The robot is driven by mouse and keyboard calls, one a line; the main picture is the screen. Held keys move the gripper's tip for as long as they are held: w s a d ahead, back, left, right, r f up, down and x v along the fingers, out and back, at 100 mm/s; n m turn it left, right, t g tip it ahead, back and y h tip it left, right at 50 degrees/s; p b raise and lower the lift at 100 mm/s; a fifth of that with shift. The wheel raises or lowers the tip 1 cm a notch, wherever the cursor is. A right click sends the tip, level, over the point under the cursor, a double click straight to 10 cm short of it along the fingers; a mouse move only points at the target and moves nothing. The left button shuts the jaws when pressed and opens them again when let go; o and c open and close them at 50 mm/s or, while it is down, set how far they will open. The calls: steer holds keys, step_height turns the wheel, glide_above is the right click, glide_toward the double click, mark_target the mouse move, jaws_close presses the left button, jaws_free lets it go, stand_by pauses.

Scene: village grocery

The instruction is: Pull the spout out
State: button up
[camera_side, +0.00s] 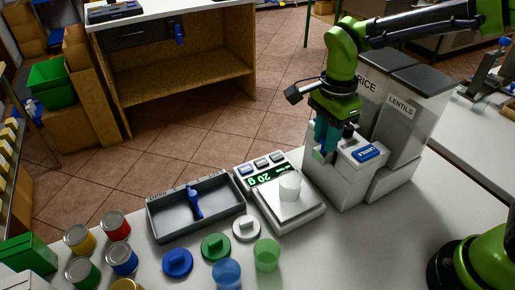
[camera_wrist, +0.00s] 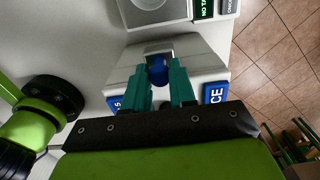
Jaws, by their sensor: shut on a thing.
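A white dispenser (camera_side: 346,186) with two tall bins marked RICE (camera_side: 372,92) and LENTILS (camera_side: 402,112) stands at the right of the counter. My gripper (camera_side: 326,150) is down at the front of the rice side. In the wrist view, my gripper (camera_wrist: 160,80) has its two teal fingers on either side of a blue spout (camera_wrist: 158,70) and is shut on it. The spout is at the dispenser's white front (camera_wrist: 125,75), between two blue labels. In the side view the fingers and dispenser hide the spout, and I cannot tell how far out it sits.
A scale (camera_side: 305,208) with a white cup (camera_side: 290,187) on it stands left of the dispenser. A grey tray (camera_side: 160,222) holds a blue tool (camera_side: 194,202). Several cans, lids and two tinted cups, green (camera_side: 267,255) and blue (camera_side: 227,273), stand along the front.

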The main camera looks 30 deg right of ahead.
steer(key=a, duration=0.8)
steer(key=shift+a, duration=0.25)
stand_by(0.4)
steer(key=o, duration=0.8)
steer(key=shift+o, duration=0.2)
step_height(320, 180, up, 7)
stand_by(0.4)
